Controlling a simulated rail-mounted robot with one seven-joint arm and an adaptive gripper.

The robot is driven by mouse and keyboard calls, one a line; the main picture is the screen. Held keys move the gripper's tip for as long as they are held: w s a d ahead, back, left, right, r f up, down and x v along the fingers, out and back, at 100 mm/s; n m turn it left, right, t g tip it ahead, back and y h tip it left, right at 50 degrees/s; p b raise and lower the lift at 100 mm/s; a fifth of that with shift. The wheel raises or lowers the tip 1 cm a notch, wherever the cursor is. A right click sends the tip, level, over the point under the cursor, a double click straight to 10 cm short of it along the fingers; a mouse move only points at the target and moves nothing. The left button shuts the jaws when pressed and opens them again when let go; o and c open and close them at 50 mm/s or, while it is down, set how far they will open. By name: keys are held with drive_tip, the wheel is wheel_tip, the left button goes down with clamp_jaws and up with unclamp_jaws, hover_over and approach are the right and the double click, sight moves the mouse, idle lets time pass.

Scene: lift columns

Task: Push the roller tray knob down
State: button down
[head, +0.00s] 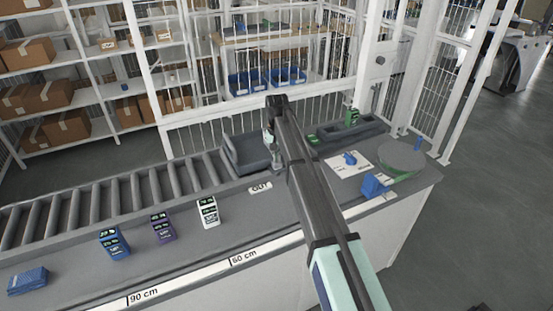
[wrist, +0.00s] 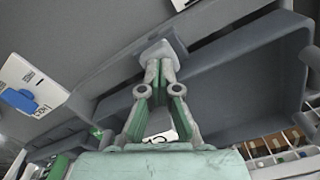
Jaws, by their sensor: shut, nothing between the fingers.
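The roller tray (head: 238,168) is a dark grey open tray at the right end of the roller conveyor; it also fills much of the wrist view (wrist: 240,85). In the wrist view a small light grey block, which looks like the knob (wrist: 155,50), sits at the tray's edge. My gripper (wrist: 160,68) is shut and empty, its fingertips right at this block; whether they touch it I cannot tell. In the head view my gripper (head: 270,150) points down at the tray's right side. The arm hides part of that area, and the knob is not clear there.
Rollers (head: 110,195) run left of the tray. An OUT label (head: 260,187) lies in front. Blue (head: 114,243), purple (head: 162,228) and white (head: 208,211) boxes stand along the bench. A long grey tray (head: 345,132) and a round turntable (head: 402,154) are to the right. White fencing stands behind.

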drive_tip(key=shift+r, duration=0.1)
wheel_tip(320, 180, up, 9)
drive_tip(key=p, duration=0.4)
idle(0.6)
idle(0.3)
